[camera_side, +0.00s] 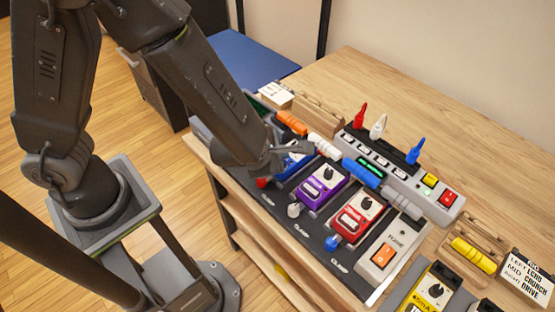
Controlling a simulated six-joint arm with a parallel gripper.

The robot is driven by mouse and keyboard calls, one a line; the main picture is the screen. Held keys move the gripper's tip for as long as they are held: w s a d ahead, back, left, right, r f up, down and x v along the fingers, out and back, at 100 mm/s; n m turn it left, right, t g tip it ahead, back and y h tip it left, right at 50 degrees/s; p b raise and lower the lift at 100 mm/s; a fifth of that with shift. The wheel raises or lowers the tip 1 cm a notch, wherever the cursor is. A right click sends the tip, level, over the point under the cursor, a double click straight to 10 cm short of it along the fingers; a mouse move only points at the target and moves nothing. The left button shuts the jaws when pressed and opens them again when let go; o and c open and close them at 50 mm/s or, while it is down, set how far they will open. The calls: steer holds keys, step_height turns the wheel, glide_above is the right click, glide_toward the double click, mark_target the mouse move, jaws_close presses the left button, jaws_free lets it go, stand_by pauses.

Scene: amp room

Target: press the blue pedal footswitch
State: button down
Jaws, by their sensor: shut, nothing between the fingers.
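The blue pedal (293,163) sits at the left end of the pedal row on the dark board. Only part of it shows, because my gripper and wrist cover much of it. My gripper (302,149) is shut and empty, over or against the far side of the blue pedal. I cannot tell whether it touches the pedal. The pedal's footswitch is hidden or too small to make out.
A purple pedal (321,186) and a red pedal (357,217) stand to the right. A grey switch box (401,176) stands behind. Bare wooden tabletop (375,75) lies at the back.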

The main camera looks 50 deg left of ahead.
steer(key=shift+f, duration=0.45)
stand_by(0.6)
steer(key=shift+r, duration=0.9)
steer(key=shift+r, duration=2.5)
